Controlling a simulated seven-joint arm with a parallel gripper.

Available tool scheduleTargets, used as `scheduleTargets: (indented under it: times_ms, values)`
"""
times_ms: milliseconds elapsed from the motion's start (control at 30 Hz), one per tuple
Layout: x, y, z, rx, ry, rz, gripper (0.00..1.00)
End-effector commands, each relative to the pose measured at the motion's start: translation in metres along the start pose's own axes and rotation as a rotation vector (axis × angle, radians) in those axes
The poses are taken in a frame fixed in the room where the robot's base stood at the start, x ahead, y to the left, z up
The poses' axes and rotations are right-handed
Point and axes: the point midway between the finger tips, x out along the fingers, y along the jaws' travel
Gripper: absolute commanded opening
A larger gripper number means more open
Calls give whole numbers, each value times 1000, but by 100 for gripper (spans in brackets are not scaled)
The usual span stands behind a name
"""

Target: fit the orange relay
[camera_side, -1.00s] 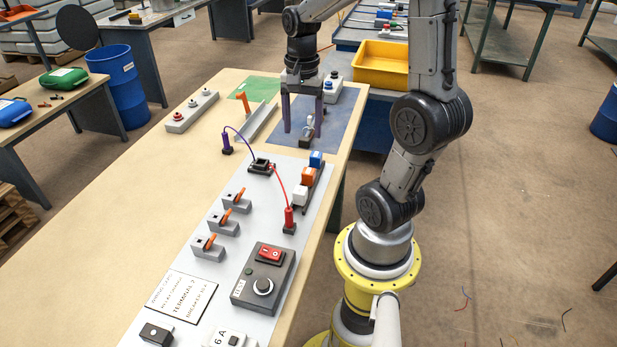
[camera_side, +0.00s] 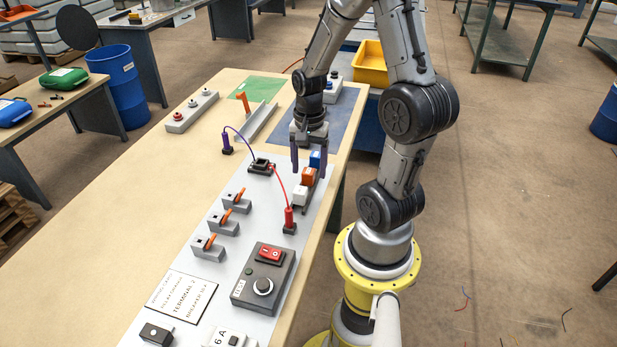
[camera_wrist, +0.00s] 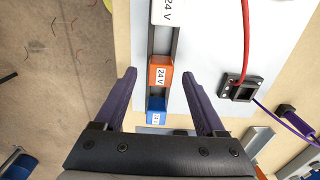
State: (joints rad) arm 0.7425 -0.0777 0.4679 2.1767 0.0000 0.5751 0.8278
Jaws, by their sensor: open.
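The orange relay (camera_side: 308,177) stands in a dark rack between a blue relay (camera_side: 315,160) and a white relay (camera_side: 300,195). In the wrist view the orange relay (camera_wrist: 160,71), labelled 24 V, lies between the fingertips of my gripper (camera_wrist: 159,74). My gripper (camera_side: 309,173) is open and empty, pointing down over the relay row; its exact height above the relay is hard to tell. A dark block (camera_side: 261,166) with a square opening sits on the light panel to the left of the rack. It also shows in the wrist view (camera_wrist: 240,90).
A purple lead and a red lead arch from the dark block to a purple plug (camera_side: 227,145) and a red plug (camera_side: 289,222). Several orange-handled switches (camera_side: 228,222) stand on the panel. A blue mat (camera_side: 345,115) lies behind my gripper.

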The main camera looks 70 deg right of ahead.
Motion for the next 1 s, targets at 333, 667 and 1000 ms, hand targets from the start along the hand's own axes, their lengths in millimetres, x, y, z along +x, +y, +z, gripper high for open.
scheduleTargets:
  times_ms: [333,667,1000]
  values:
    - [20,-1,0,0,0,-2,72]
    - [20,-1,0,0,0,-2,29]
    - [20,-1,0,0,1,-2,0]
